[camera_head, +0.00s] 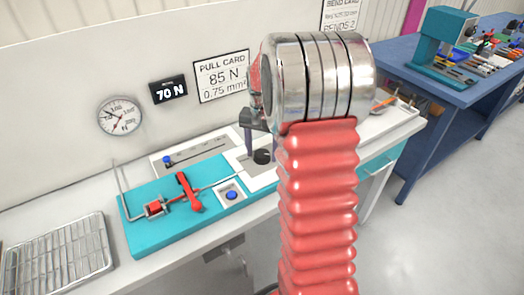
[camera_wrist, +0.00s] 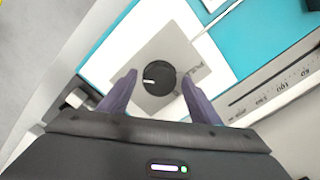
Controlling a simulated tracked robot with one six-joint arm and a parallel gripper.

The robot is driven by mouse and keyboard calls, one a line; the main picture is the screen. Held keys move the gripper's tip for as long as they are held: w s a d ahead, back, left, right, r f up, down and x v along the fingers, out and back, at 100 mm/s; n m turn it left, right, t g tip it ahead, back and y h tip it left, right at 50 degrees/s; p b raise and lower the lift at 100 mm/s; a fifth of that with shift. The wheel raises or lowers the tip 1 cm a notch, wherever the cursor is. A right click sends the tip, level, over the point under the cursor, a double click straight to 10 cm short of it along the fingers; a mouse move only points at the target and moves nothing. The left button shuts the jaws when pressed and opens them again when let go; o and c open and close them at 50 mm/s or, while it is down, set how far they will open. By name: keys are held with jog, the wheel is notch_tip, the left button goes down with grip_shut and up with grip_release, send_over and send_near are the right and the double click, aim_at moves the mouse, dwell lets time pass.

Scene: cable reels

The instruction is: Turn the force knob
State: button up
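The force knob (camera_wrist: 158,82) is a round black knob with a white pointer mark, on a grey plate in the wrist view. The mark points to the left. In the head view the knob (camera_head: 262,157) shows beside my arm. My gripper (camera_wrist: 158,75) is open, with one dark finger on each side of the knob and a gap visible on both sides. In the head view only part of my gripper (camera_head: 248,140) shows, just above and left of the knob. A black display (camera_head: 169,91) reads 70 N. The pull card (camera_head: 222,77) reads 85 N, 0.75 mm².
A teal bench fixture (camera_head: 150,232) carries a red lever (camera_head: 188,190) and a blue button (camera_head: 231,195). A round dial gauge (camera_head: 120,117) hangs on the wall. A wire rack (camera_head: 60,258) lies at left. A blue table (camera_head: 455,90) with small items stands at right.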

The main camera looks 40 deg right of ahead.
aim_at(262, 152)
jog(key=shift+r, duration=0.1)
notch_tip(262, 152, up, 14)
jog(key=shift+f, duration=0.25)
dwell(0.5)
dwell(0.5)
jog(key=s+a+n+t, duration=0.5)
jog(key=s+a+n, duration=0.5)
jog(key=s+a, duration=1)
jog(key=shift+s+a+r+n+t, duration=0.25)
jog(key=shift+s+a+n+t, duration=0.05)
jog(key=shift+a, duration=2)
